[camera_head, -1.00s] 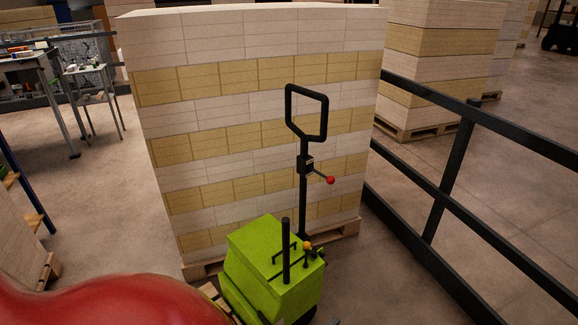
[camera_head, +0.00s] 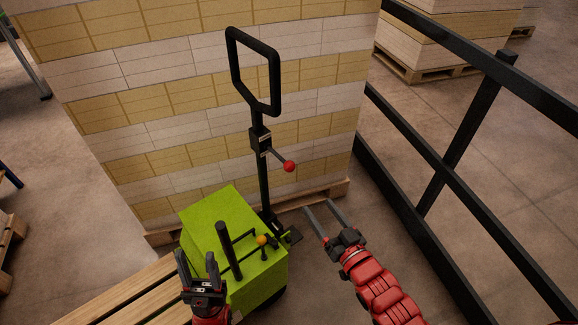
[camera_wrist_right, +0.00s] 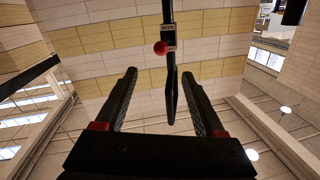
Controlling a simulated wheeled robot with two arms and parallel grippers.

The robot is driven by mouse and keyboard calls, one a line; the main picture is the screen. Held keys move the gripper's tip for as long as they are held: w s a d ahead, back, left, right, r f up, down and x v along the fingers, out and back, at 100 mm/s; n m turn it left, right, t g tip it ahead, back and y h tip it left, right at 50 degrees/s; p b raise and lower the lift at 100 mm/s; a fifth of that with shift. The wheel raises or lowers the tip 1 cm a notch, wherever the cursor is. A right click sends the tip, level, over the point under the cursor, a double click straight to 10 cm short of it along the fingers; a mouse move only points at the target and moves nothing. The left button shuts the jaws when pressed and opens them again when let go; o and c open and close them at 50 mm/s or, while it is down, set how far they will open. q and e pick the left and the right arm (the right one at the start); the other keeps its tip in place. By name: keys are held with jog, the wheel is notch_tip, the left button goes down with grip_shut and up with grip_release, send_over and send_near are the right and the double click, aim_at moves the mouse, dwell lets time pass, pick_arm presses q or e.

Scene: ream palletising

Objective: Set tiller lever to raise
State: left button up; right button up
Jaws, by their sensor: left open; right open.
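The tiller lever is a short black rod with a red ball knob (camera_head: 289,166), sticking out to the right of the black tiller post (camera_head: 262,185). The post rises behind the green truck body (camera_head: 215,230) and ends in a black loop handle (camera_head: 275,75). My right gripper (camera_head: 320,212) is open and empty, below and to the right of the knob and apart from it. In the right wrist view the red knob (camera_wrist_right: 161,48) shows beyond and between the open fingers. My left gripper (camera_head: 197,265) is open and empty in front of the green body.
A tall stack of reams (camera_head: 180,120) stands on a pallet close behind the tiller. A black railing (camera_head: 430,165) runs along the right side. A wooden pallet (camera_head: 125,293) lies at the lower left. A yellow knob (camera_head: 261,240) sits on the truck body.

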aim_at(292, 171)
jog(key=p+x, duration=0.1)
jog(key=x, duration=1.4)
jog(key=shift+w+a+r, duration=0.15)
jog(key=shift+w+a, duration=0.15)
jog(key=shift+w, duration=0.05)
jog(key=shift+w+a, duration=0.2)
jog(key=shift+w, duration=0.35)
jog(key=shift+c, duration=0.3)
grip_shut()
